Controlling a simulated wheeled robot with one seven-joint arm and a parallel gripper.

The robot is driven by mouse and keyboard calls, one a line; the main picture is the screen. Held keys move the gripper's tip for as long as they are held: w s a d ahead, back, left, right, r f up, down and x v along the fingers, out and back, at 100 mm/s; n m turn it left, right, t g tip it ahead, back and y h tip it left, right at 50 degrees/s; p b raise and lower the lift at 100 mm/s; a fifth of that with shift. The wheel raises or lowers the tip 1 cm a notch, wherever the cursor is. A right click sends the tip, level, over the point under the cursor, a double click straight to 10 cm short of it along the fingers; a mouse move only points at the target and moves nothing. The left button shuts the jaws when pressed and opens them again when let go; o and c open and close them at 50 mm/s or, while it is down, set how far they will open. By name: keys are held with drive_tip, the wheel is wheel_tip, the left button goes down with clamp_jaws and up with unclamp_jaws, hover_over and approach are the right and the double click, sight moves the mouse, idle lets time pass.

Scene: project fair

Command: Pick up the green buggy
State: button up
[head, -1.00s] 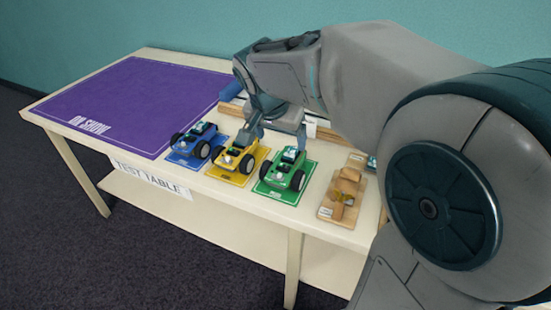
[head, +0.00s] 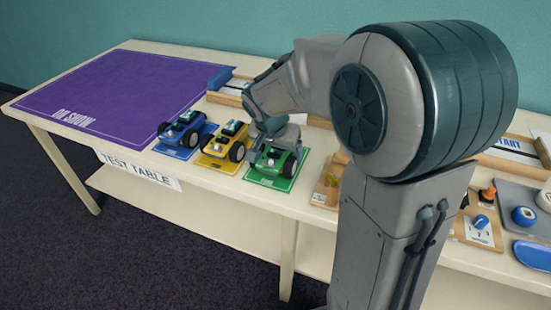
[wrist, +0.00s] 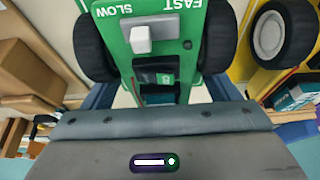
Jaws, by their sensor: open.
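The green buggy (head: 278,160) stands on its green mat (head: 291,182) on the test table, with its upper part partly hidden by my gripper (head: 268,146). My gripper is right over it and open. In the wrist view the green buggy (wrist: 178,42) fills the top middle, very close, with FAST and SLOW lettering, a white switch knob and black wheels on both sides. Parts of the two fingers show at either side of its narrow body. I cannot tell whether they touch it.
The yellow buggy (head: 222,146) stands close on the left, with the blue buggy (head: 180,133) beyond it. A wooden model (head: 328,185) lies to the right. The purple ON SHOW mat (head: 120,85) is bare. A small control board (head: 478,228) is further right.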

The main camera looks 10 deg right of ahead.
drive_tip(key=shift+w+f, duration=0.1)
drive_tip(key=shift+f, duration=0.2)
drive_tip(key=shift+r, duration=0.1)
drive_tip(key=c, duration=0.9)
